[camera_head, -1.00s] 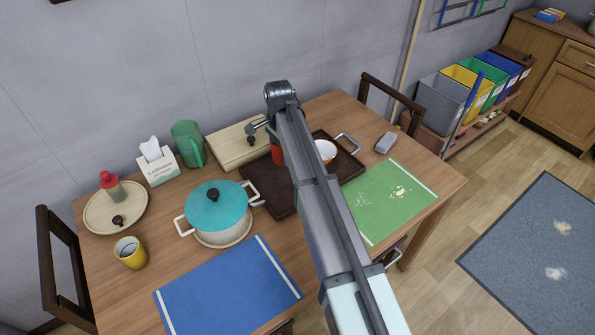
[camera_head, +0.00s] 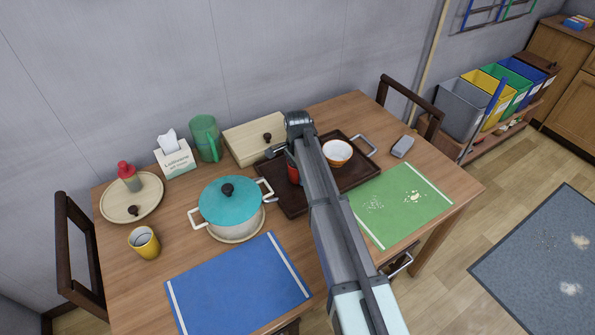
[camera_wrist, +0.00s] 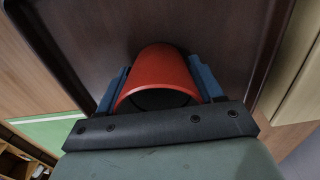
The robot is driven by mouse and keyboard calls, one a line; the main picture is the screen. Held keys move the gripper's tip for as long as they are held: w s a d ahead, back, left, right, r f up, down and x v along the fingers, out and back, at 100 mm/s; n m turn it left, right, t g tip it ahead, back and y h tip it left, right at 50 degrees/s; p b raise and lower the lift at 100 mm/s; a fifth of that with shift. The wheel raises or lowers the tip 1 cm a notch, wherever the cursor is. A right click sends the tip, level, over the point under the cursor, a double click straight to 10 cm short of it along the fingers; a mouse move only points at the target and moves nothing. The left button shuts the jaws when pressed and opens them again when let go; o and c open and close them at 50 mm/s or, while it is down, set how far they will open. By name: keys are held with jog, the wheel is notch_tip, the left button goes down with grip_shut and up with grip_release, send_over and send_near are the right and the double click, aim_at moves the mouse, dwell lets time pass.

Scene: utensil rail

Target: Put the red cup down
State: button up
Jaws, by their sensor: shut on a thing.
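The red cup (camera_wrist: 160,72) is between the two blue fingers of my gripper (camera_wrist: 161,80) in the wrist view, and the gripper is shut on it. Dark tray surface fills the background behind the cup. In the head view only a strip of the red cup (camera_head: 292,174) shows beside my arm, over the dark brown tray (camera_head: 268,187). My arm hides most of the cup and the gripper there. I cannot tell whether the cup's base touches the tray.
An orange-and-white bowl (camera_head: 338,153) sits on the tray's right part. A teal-lidded pot (camera_head: 230,205) stands left of the tray. A wooden box (camera_head: 250,140) lies behind it, and a green mat (camera_head: 400,205) lies to the right.

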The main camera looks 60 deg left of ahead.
jog(key=shift+f, duration=0.1)
jog(key=o, duration=1)
jog(key=shift+o, duration=0.2)
notch_tip(320, 180, up, 12)
